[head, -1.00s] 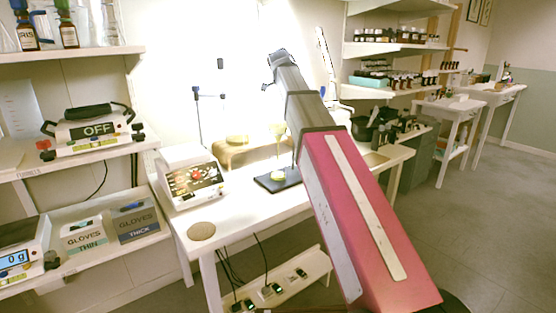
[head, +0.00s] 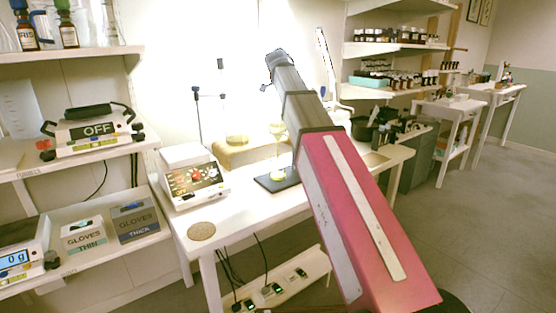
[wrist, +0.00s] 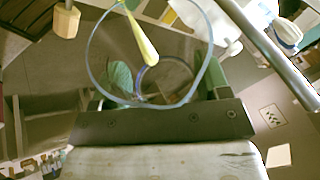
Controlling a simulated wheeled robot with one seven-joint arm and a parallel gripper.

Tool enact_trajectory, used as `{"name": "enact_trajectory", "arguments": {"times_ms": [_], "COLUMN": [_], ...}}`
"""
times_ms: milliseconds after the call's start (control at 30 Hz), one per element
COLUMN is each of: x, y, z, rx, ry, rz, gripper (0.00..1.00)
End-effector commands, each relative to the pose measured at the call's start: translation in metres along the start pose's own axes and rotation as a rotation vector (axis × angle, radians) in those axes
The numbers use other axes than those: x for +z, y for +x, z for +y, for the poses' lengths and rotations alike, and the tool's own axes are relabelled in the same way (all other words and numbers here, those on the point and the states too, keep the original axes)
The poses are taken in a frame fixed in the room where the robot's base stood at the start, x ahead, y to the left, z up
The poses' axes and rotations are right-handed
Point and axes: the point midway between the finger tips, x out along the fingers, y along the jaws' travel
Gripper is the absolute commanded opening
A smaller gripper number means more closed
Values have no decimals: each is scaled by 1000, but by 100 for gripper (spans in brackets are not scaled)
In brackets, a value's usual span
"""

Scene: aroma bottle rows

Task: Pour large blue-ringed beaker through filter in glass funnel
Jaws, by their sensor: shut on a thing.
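My gripper (wrist: 160,85) is shut on the clear beaker (wrist: 209,50), whose round bluish rim fills the upper middle of the wrist view. A narrow yellow streak of liquid (wrist: 140,35) shows inside the rim. In the head view the gripper and beaker cannot be made out past the end of my arm, against the bright wall. The glass funnel (head: 277,129) stands upright over a dark stand base (head: 266,184), just left of my arm. It looks pale yellow, and yellow shows below it near the base. The filter cannot be made out.
A control box with a red knob (head: 196,178) stands left of the stand. A tan bench stand (head: 225,155) is behind, and a round cork mat (head: 201,231) lies at the front left. Shelves hold glove boxes (head: 134,221) and a device marked OFF (head: 97,130). The table front is mostly clear.

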Motion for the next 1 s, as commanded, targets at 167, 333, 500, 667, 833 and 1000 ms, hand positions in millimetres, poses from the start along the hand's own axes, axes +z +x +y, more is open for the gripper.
{"name": "enact_trajectory", "arguments": {"times_ms": [167,333,500,667,833,1000], "x": [0,0,0,1,1,1], "y": [0,0,0,-2,-3,-3], "z": [0,0,0,-1,-1,-1], "rx": [0,-1,-1,-4,-7,-7], "ry": [0,0,-2,-9,-16,-16], "rz": [0,0,4,25,42,42], "gripper": [40,40,40,40,40,40]}}
